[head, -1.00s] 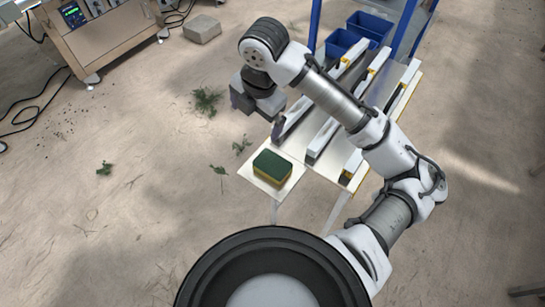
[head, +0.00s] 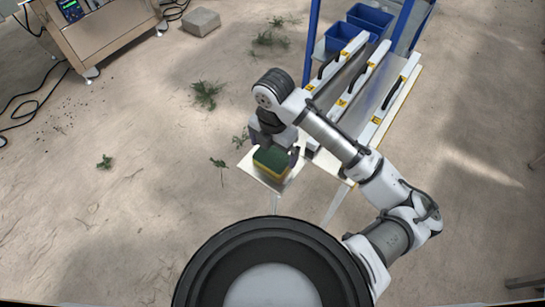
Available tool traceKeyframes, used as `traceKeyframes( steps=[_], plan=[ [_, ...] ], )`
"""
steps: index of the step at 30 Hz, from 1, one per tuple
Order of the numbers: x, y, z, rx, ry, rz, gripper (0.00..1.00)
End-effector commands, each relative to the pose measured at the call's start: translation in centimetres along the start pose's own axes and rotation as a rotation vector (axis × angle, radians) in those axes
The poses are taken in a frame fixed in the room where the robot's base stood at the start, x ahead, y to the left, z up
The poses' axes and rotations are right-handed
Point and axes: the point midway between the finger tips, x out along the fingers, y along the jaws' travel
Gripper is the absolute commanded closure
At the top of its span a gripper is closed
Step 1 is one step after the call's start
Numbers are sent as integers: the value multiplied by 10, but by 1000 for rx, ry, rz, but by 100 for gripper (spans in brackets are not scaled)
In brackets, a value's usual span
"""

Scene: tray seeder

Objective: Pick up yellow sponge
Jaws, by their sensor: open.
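The yellow sponge (head: 270,164) has a dark green top and lies on the near left corner of the white table (head: 246,166). My gripper (head: 273,150) is over the sponge, pointing down, with its fingers around the sponge's upper part or just above it. One finger shows at the sponge's right side and another at its far left side. The gripper is open. Whether the fingers touch the sponge cannot be told from this view.
Several long white bars with black handles and yellow labels (head: 344,101) lie on the table behind my gripper. Blue bins (head: 369,18) stand on a blue-framed shelf at the back. A machine cabinet (head: 105,33) and a grey block (head: 202,21) are at the upper left. The floor to the left is mostly clear.

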Motion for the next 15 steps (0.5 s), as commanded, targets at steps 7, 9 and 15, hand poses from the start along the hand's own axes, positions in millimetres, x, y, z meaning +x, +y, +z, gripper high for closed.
traceKeyframes(
  steps=[7,9,15],
  plan=[
    [30,0,-3,2,1,0,0],
    [32,0,-3,2,0,1,0],
    [33,0,-3,1,0,1,1]
  ],
)
